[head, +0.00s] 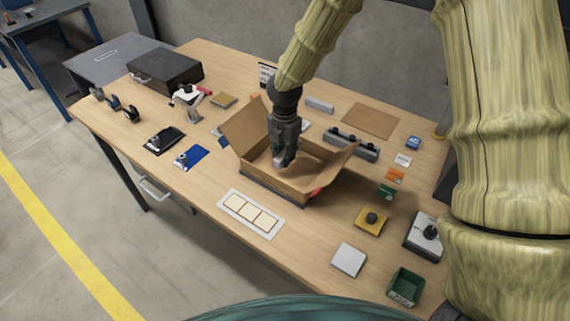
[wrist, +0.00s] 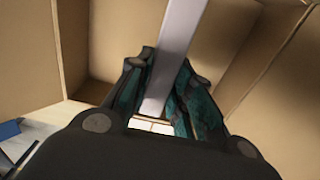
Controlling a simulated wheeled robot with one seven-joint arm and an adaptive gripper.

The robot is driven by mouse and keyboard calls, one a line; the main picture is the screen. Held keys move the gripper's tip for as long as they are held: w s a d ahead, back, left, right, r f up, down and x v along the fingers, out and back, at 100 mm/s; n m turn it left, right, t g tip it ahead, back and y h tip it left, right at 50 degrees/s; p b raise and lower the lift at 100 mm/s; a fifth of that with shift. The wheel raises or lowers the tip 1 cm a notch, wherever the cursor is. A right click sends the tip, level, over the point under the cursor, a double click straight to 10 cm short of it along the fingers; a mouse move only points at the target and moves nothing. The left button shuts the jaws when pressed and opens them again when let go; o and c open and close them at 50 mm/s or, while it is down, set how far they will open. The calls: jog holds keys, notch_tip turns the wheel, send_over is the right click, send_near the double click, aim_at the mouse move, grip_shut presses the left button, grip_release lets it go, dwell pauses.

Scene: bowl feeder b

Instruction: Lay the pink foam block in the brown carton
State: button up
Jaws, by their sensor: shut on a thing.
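The open brown carton (head: 272,187) stands in the middle of the bench with its flaps spread outward. My gripper (head: 282,158) points down inside the carton's opening. It is shut on a long, pale greyish-pink bar, which I take to be the pink foam block (wrist: 178,50). In the wrist view the block runs up from between my fingertips (wrist: 160,112). Carton walls (wrist: 110,40) surround it at the top and right. Whether the block touches the carton floor is hidden.
A white tray with cream squares (head: 251,214) lies in front of the carton. A grey rail with black knobs (head: 352,145) stands behind its right side. A yellow box with a black knob (head: 371,220) is at the right. Bare bench shows at front left.

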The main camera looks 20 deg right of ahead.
aim_at(285, 172)
jog(key=shift+s+f+p, duration=0.1)
jog(key=shift+f+p, duration=0.4)
jog(key=shift+f, duration=2.05)
jog(key=shift+f, duration=0.15)
jog(key=o, duration=0.8)
jog(key=shift+o, duration=0.2)
notch_tip(285, 172, up, 12)
jog(key=shift+d+r+b, duration=0.1)
jog(key=shift+r+b, duration=0.05)
jog(key=shift+b, duration=1.1)
